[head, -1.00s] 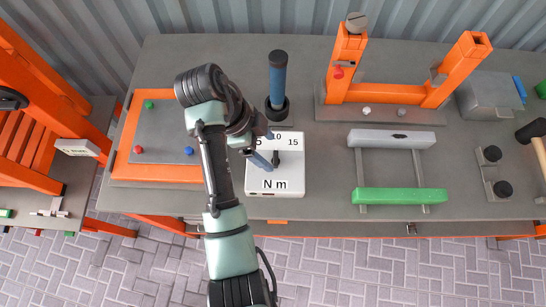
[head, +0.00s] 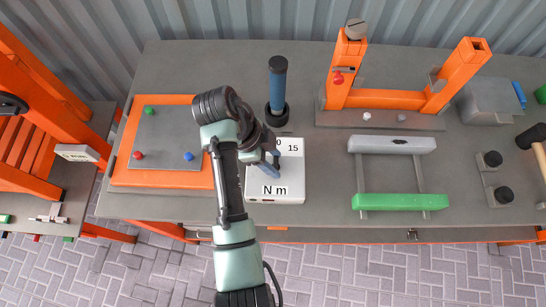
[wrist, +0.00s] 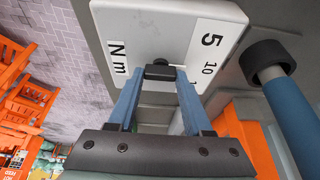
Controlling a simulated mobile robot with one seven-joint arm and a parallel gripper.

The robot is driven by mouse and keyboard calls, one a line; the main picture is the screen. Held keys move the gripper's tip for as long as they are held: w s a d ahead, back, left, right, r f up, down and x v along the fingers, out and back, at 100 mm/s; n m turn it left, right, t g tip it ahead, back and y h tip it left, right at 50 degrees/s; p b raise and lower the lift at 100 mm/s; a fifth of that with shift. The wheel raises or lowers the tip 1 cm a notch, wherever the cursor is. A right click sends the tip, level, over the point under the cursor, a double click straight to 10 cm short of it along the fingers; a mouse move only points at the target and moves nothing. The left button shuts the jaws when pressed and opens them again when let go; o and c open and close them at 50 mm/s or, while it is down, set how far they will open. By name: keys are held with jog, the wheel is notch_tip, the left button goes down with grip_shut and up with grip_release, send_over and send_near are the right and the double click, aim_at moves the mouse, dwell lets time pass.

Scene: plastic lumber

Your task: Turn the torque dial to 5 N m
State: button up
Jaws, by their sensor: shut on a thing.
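The torque dial box (head: 290,188) is white, marked "N m", and stands near the front of the grey bench. In the head view only the 15 and part of the 10 show; my arm covers the 5. In the wrist view the 5 (wrist: 211,41) and 10 show on the box. My gripper (head: 271,160) is over the box's left part. In the wrist view its blue fingers (wrist: 161,74) are shut on the black dial knob (wrist: 160,68).
A blue-handled tool (head: 278,82) stands upright in a black holder just behind the box. An orange-framed panel (head: 125,172) lies left of it. A rack with a green bar (head: 400,201) is to the right, and an orange frame (head: 385,99) stands behind that.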

grip_shut()
jog(key=shift+p, duration=0.3)
jog(key=shift+s+r+n+t+p, duration=0.15)
jog(key=shift+n+t+p, duration=0.25)
jog(key=shift+n+p, duration=0.55)
jog(key=n+t+p, duration=0.1)
jog(key=n+p, duration=0.1)
jog(key=n, duration=0.1)
jog(key=shift+n, duration=0.35)
jog(key=shift+d+n+t+y+p, duration=0.1)
jog(key=shift+n+t+y+p, duration=0.5)
jog(key=shift+n+p, duration=0.7)
jog(key=shift+n, duration=0.5)
jog(key=o, duration=1.1)
grip_release()
